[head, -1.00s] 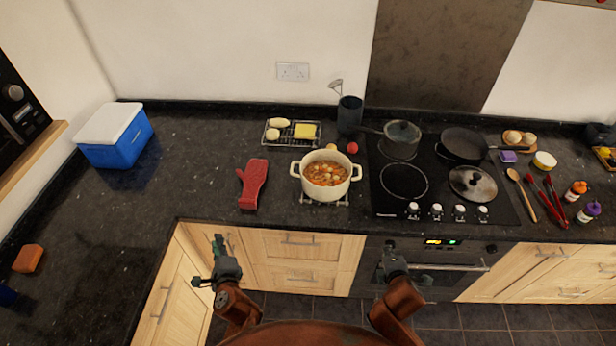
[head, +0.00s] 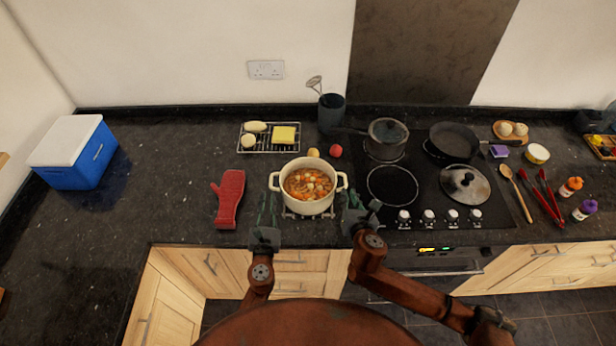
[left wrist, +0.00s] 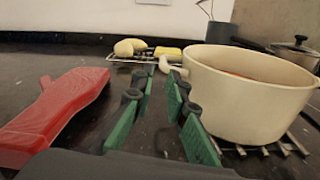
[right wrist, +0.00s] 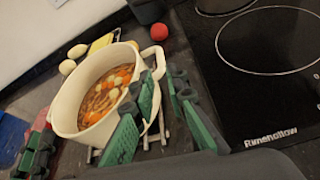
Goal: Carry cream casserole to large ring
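The cream casserole (head: 308,200), full of stew, stands on a wire trivet (head: 312,215) left of the hob. It also shows in the left wrist view (left wrist: 245,100) and the right wrist view (right wrist: 72,105). The large ring (head: 392,185) is an outlined circle at the front left of the black hob and is empty. My left gripper (head: 266,211) is open near the pot's left handle (head: 274,181). My right gripper (head: 353,206) is open near the right handle (right wrist: 153,56), with its fingers close to it. I cannot tell whether either gripper touches the pot.
A red oven mitt (head: 229,198) lies left of the pot. A saucepan (head: 387,138) and frying pan (head: 453,141) stand at the back of the hob, and a lid (head: 464,184) lies front right. Behind the pot are a rack (head: 259,146), a red ball (head: 336,150) and a utensil holder (head: 331,112).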

